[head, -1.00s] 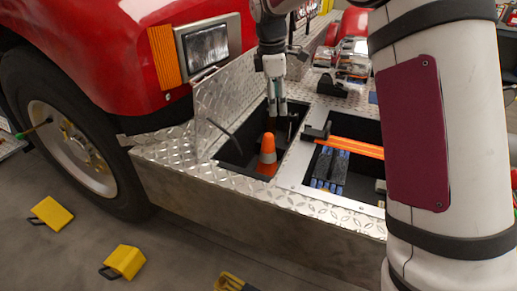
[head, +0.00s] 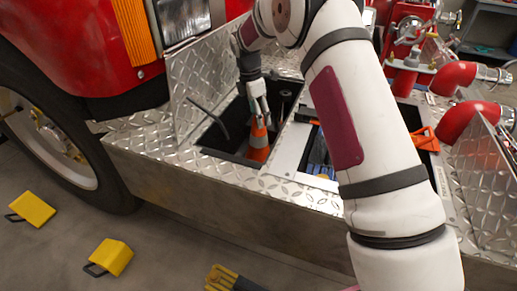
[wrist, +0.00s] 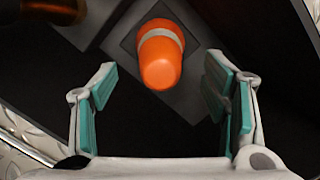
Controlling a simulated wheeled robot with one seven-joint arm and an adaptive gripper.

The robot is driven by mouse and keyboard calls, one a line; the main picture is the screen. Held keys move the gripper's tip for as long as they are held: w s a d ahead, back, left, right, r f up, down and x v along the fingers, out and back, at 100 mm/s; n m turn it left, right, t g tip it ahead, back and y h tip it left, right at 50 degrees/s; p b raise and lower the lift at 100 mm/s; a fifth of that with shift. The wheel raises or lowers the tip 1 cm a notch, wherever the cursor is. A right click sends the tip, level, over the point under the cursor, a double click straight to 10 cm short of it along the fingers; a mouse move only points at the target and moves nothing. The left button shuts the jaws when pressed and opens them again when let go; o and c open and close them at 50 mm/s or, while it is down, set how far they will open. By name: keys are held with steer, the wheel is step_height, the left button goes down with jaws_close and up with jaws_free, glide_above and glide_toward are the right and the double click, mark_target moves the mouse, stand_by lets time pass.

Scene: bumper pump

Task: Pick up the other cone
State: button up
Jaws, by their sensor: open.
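An orange traffic cone with a pale band (head: 258,140) stands in the left open compartment of the truck's diamond-plate bumper. In the wrist view the cone (wrist: 161,60) lies ahead between my open fingers, its tip towards me and its square dark base beyond. My gripper (head: 261,112) is above the cone, close to its top in the head view. In the wrist view my gripper (wrist: 160,95) has teal pads on either side, apart from the cone. No second cone shows clearly.
A raised diamond-plate lid (head: 205,85) stands at the compartment's left. A dark, brownish cylinder-like item (wrist: 55,10) is in the compartment's corner. My arm hides much of the right compartment. Yellow wheel chocks (head: 110,257) lie on the floor.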

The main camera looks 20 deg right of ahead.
mark_target(259, 139)
steer(key=f, duration=0.2)
steer(key=f+b, duration=0.1)
steer(key=f, duration=0.2)
steer(key=shift+d+f+b, duration=0.3)
steer(key=shift+d+b, duration=0.1)
steer(key=shift+r, duration=0.1)
jaws_close()
